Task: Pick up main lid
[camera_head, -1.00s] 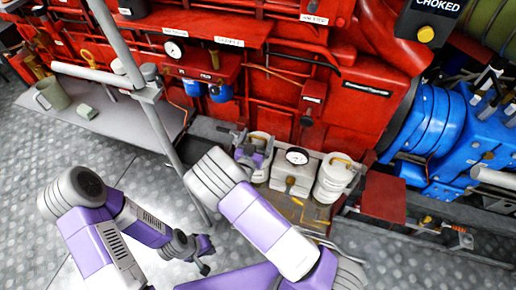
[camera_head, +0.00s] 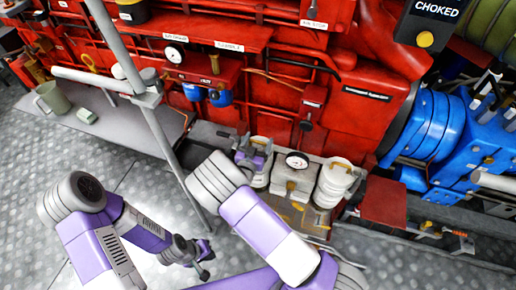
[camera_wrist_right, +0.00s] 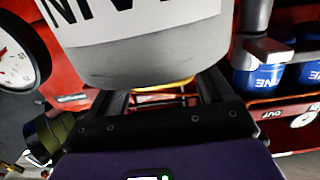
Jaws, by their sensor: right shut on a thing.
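Two white canisters stand on a shelf in the head view, with a gauge unit (camera_head: 297,162) between them. My right gripper (camera_head: 254,157) is at the top of the left canister (camera_head: 262,178) and partly covers it. In the right wrist view a white cylinder (camera_wrist_right: 150,50) with upside-down lettering, apparently MAIN, has a yellow piece (camera_wrist_right: 165,86) at its end, between the fingers. My right gripper (camera_wrist_right: 163,97) is shut on this, apparently the main lid's handle. Whether the lid is lifted clear cannot be told. My left gripper (camera_head: 204,262) is low over the floor, away from the canisters; its jaw opening is unclear.
The right canister (camera_head: 336,185) has a yellow handle. The red engine (camera_head: 370,60) rises behind the shelf, with blue filters (camera_head: 219,96) on it. A grey pole (camera_head: 160,130) stands left of my right arm.

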